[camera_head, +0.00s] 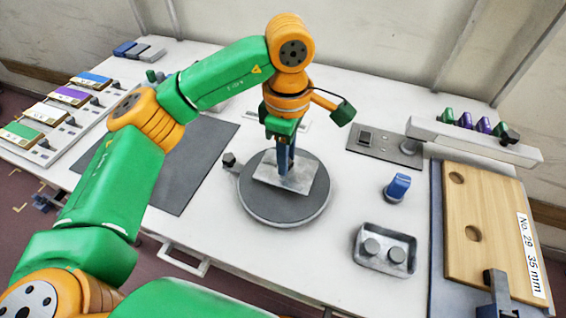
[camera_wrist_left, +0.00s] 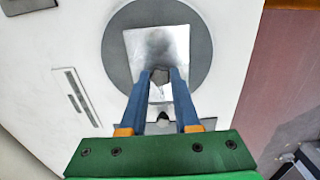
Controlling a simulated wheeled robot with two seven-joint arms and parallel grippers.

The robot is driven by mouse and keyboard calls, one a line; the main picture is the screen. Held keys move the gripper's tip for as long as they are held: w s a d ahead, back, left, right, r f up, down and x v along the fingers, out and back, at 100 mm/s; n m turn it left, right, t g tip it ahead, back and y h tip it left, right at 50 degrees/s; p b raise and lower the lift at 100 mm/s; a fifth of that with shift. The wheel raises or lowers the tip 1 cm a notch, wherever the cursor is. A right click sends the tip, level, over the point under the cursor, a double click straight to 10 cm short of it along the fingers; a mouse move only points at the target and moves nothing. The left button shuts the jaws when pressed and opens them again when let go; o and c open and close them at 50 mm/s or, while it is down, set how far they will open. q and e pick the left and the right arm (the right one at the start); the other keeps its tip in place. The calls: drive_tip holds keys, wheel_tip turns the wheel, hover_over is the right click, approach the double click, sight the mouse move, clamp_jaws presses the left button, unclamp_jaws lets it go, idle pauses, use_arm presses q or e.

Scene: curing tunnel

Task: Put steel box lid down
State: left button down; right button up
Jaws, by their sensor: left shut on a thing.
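The steel box lid is a flat, shiny square plate (camera_head: 297,178) with a small knob, over the round dark disc (camera_head: 262,208) in the middle of the table. My left gripper (camera_head: 284,168) comes down from above and is shut on the lid's knob. In the left wrist view, the lid (camera_wrist_left: 150,48) lies beyond the fingertips (camera_wrist_left: 160,74), with the knob between them. I cannot tell whether the lid touches the disc. An open steel box (camera_head: 361,255) with two round grey pieces inside stands to the right. My right gripper is not in view.
A blue-topped stamp-like piece (camera_head: 397,187) and a grey switch plate (camera_head: 385,146) stand right of the disc. A wooden board (camera_head: 490,215) lies far right, below a white rack (camera_head: 470,140). A dark mat (camera_head: 190,180) lies left, beside several coloured slots.

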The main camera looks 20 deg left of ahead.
use_arm(q)
drive_tip(key=f, duration=0.4)
drive_tip(key=shift+w+a, duration=0.25)
drive_tip(key=shift+f, duration=0.1)
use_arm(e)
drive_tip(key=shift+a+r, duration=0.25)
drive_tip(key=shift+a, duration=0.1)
use_arm(q)
drive_tip(key=shift+f, duration=0.2)
drive_tip(key=c, duration=0.6)
unclamp_jaws()
drive_tip(key=shift+r, duration=0.1)
drive_tip(key=shift+c, duration=0.2)
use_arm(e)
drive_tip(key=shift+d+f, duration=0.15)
